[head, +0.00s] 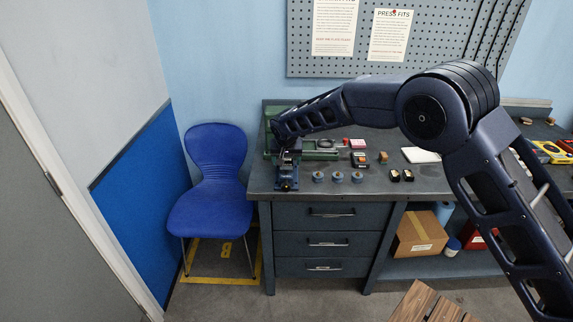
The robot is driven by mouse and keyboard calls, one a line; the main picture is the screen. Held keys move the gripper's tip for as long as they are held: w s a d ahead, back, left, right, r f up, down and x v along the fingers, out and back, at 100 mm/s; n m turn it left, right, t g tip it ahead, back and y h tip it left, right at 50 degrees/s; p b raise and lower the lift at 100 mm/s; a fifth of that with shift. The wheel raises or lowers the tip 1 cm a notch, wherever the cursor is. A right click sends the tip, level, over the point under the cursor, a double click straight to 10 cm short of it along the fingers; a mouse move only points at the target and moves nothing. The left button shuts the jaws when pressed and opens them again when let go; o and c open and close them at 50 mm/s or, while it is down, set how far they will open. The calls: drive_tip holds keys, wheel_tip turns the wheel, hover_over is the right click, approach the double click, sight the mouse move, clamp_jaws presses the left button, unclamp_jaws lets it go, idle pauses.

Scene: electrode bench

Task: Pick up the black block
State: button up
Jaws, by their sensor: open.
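Two small black blocks with pale tops, a left one (394,175) and a right one (408,175), stand side by side near the front of the bench top (335,194). Another dark block (359,159) with an orange and pale top sits farther back and left. I cannot tell which one is the black block of the task. My gripper (287,185) is at the bench's left end, pointing down, open, and apart from all these blocks. Its fingertips are small and dark, and I cannot tell whether anything is between them.
Several blue-grey round pieces (337,177) stand in a row between my gripper and the black blocks. A green machine (320,155) is behind. A small tan block (383,157) and white sheet (420,155) lie farther right. A blue chair (215,180) stands left of the bench.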

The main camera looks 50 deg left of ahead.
sight(287, 162)
drive_tip(key=c, duration=1.3)
drive_tip(key=shift+o, duration=0.2)
wheel_tip(287, 162, up, 20)
